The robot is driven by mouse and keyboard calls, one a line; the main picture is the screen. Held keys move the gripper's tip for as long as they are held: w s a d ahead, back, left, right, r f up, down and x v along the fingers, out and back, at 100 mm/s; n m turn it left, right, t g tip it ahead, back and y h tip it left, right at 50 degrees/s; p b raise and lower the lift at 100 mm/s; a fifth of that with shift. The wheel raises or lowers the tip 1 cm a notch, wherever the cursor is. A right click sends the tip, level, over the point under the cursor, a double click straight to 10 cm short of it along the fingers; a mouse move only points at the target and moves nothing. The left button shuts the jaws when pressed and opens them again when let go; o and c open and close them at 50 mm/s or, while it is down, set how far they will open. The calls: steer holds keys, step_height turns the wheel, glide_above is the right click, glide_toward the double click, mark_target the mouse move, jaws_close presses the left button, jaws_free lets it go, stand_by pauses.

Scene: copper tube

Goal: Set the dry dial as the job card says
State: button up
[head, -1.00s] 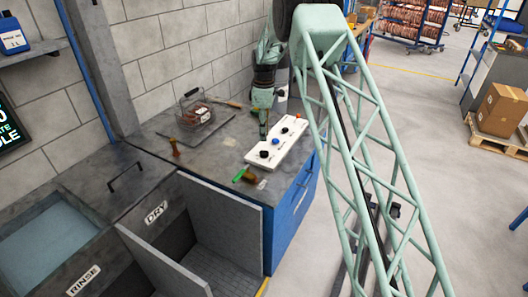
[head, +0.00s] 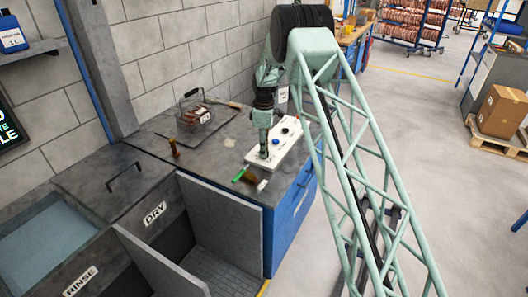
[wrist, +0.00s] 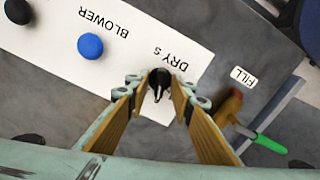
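The dry dial (wrist: 161,78) is a small black knob with a pointer, beside the "DRY s" lettering on a white panel (wrist: 140,45). The panel (head: 292,146) lies on the grey bench top in the head view. My gripper (wrist: 162,92) is open, pointing down over the panel's near end, with the dial showing between its fingertips. I cannot tell whether the fingers touch it. In the head view my gripper (head: 264,154) hides the dial. A blue knob (wrist: 90,45) by the "BLOWER" lettering and another black knob (wrist: 18,11) are farther along. No readable job card shows.
A wire basket (head: 197,113) and a brown upright handle (head: 174,147) stand on the bench. Open dry and rinse tanks lie front left.

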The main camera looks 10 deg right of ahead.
steer(key=shift+c, duration=0.2)
jaws_close()
steer(key=shift+m+p, duration=0.3)
steer(key=shift+m, duration=0.2)
steer(key=m+p, duration=0.2)
steer(key=m, duration=0.3)
steer(key=shift+m, duration=0.3)
steer(key=m+p, duration=0.1)
steer(key=m, duration=0.3)
steer(key=shift+m, duration=0.3)
steer(key=shift+w+m+p, duration=0.1)
steer(key=shift+m+p, duration=0.2)
steer(key=shift+m, duration=2)
